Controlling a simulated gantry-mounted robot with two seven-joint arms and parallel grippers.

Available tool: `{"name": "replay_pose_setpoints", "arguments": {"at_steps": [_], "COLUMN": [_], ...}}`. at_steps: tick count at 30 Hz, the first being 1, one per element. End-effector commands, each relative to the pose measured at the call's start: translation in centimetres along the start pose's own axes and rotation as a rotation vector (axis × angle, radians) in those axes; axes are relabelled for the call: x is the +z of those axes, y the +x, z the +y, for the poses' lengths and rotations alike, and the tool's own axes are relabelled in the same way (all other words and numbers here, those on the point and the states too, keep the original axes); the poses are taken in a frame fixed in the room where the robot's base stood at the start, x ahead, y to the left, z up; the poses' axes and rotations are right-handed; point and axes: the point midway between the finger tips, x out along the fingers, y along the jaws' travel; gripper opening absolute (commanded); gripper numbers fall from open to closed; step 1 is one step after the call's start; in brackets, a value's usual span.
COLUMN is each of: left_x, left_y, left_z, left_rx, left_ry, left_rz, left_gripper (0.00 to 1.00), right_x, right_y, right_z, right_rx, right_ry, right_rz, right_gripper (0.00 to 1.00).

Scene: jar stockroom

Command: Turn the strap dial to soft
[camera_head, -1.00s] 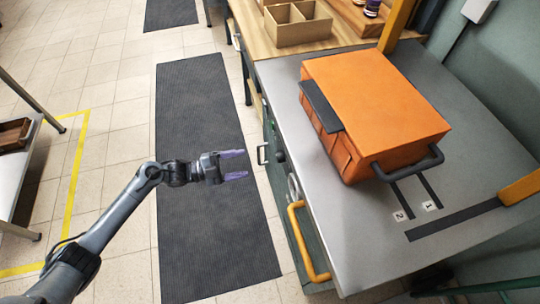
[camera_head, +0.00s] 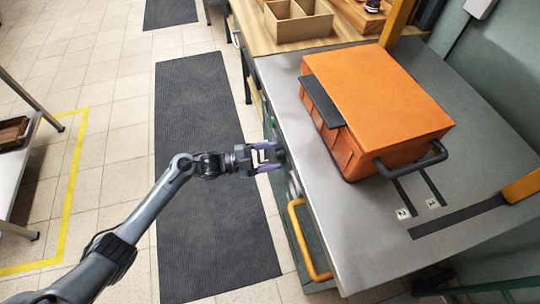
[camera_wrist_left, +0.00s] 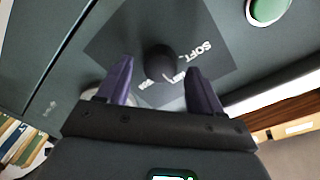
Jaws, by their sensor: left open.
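The strap dial is a round black knob (camera_wrist_left: 160,62) on a dark square plate (camera_wrist_left: 118,45) on the cabinet front. White lettering on the plate reads SOFT (camera_wrist_left: 198,52) to the right of the knob. Other lettering is partly hidden by the knob and fingers. My left gripper (camera_head: 270,157) is at the cabinet front, below the counter's left edge. In the left wrist view its purple fingers (camera_wrist_left: 157,68) are open, one on each side of the knob. I cannot tell whether they touch it. My right gripper is not in view.
A large orange case (camera_head: 375,95) with black handles stands on the grey counter (camera_head: 370,240). A yellow handle (camera_head: 303,240) sticks out from the cabinet front nearby. A green button (camera_wrist_left: 267,10) is near the plate. A dark mat (camera_head: 205,240) covers the clear floor at left.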

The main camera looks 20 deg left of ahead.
Motion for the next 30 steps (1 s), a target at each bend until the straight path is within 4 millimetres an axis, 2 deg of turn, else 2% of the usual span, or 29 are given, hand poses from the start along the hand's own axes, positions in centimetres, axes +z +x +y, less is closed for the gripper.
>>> {"name": "replay_pose_setpoints", "arguments": {"at_steps": [5,15,16,23,30], "left_x": [-0.01,-0.01,-0.02,-0.04,-0.12], "left_y": [0.0,-0.02,-0.02,-0.03,-0.02], "left_z": [0.01,0.01,0.01,-0.03,-0.14], "left_rx": [0.0,0.0,0.0,-0.001,-0.007], "left_ry": [0.0,0.0,0.0,-0.02,-0.124], "left_rz": [0.0,0.0,0.001,0.001,0.006], "left_gripper": [0.64,0.12,0.1,0.1,0.1], "right_x": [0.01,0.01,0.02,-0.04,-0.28], "right_y": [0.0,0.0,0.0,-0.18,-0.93], "right_z": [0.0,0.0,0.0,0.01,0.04], "right_rx": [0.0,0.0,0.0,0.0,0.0], "right_ry": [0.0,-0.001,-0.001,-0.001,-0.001], "right_rz": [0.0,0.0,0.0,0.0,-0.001], "right_gripper": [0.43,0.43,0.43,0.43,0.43]}}
